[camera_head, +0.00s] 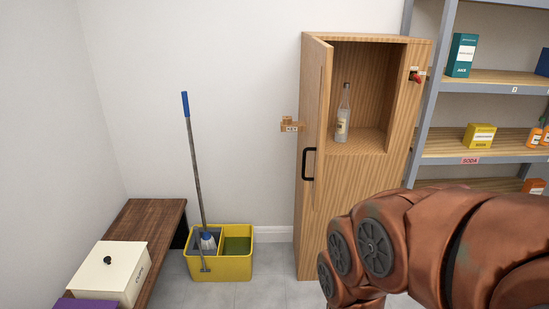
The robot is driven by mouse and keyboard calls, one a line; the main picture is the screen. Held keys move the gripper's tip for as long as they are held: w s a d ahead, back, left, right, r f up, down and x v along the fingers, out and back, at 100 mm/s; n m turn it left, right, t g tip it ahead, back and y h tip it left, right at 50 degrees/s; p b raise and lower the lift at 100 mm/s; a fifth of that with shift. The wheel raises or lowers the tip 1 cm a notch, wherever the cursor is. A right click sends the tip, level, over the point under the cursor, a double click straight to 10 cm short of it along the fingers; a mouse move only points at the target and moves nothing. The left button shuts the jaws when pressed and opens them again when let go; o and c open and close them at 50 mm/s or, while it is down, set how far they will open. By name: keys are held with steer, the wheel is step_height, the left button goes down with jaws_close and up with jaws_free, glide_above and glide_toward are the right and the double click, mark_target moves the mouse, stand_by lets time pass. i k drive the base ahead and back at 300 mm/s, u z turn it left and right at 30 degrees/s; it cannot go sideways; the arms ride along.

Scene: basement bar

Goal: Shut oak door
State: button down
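The oak door (316,113) hangs on the left side of a tall oak cabinet (355,215). It stands open, swung outward and seen nearly edge-on. A black bar handle (306,164) sits on the door's lower part. The open compartment holds a clear bottle (343,115) with a pale label, upright on its floor. A small red and black piece (416,77) is fixed on the cabinet's right front edge. My arm, copper-brown, fills the lower right in front of the cabinet's base. My gripper is not in view.
A yellow mop bucket (221,266) with a mop stands left of the cabinet. A dark wooden bench (160,222) with a cream box (108,270) is at lower left. Metal shelves (425,95) with boxes stand at right. Some grey floor shows between bucket and cabinet.

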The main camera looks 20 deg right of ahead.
mark_target(321, 53)
steer(key=z, duration=0.25)
steer(key=k, duration=0.2)
steer(key=u, duration=1.4)
steer(key=i, duration=0.75)
steer(key=z, duration=0.55)
steer(key=i, duration=0.5)
steer(key=z, duration=0.5)
